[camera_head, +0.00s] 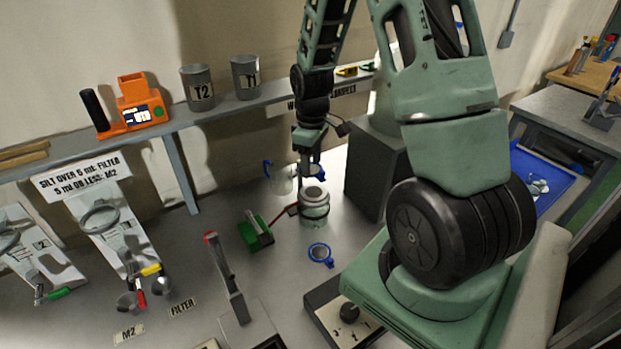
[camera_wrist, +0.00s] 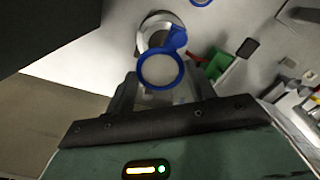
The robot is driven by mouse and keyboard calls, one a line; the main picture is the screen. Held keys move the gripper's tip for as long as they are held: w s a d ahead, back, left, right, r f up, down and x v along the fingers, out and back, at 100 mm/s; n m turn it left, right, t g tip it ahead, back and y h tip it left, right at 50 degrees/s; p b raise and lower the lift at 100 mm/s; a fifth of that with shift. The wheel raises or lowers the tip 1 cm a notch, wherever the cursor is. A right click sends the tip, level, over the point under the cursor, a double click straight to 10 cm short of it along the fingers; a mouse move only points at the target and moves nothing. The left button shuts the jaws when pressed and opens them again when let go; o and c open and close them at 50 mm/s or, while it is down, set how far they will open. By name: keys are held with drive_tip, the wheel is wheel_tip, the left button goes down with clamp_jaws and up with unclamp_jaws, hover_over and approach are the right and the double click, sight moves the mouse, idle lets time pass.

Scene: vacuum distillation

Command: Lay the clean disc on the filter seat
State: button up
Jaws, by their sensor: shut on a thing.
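My gripper (camera_wrist: 158,98) is shut on a blue-rimmed disc (camera_wrist: 161,70) with a pale centre and a blue tab. In the wrist view the disc overlaps the round metal filter seat (camera_wrist: 152,22) beyond it. In the head view the filter seat (camera_head: 314,194) tops an upright pale green-grey canister (camera_head: 314,214). My gripper (camera_head: 309,160) is above and slightly behind the canister there, and the held disc is mostly hidden. I cannot tell the exact gap between disc and seat. A second blue-rimmed disc (camera_head: 320,254) lies on the table in front of the canister.
A green holder (camera_head: 254,234) and a red handle (camera_head: 285,213) are left of the canister. A clear vessel with a blue handle (camera_head: 280,179) stands behind left. A dark box (camera_head: 372,180) stands close on the right. A lever stand (camera_head: 238,305) is in front.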

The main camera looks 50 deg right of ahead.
sight(311, 190)
drive_tip(key=shift+f+p, duration=0.7)
drive_tip(key=shift+f, duration=2.45)
drive_tip(key=shift+f, duration=0.1)
drive_tip(key=o, duration=1)
drive_tip(key=shift+c, duration=0.2)
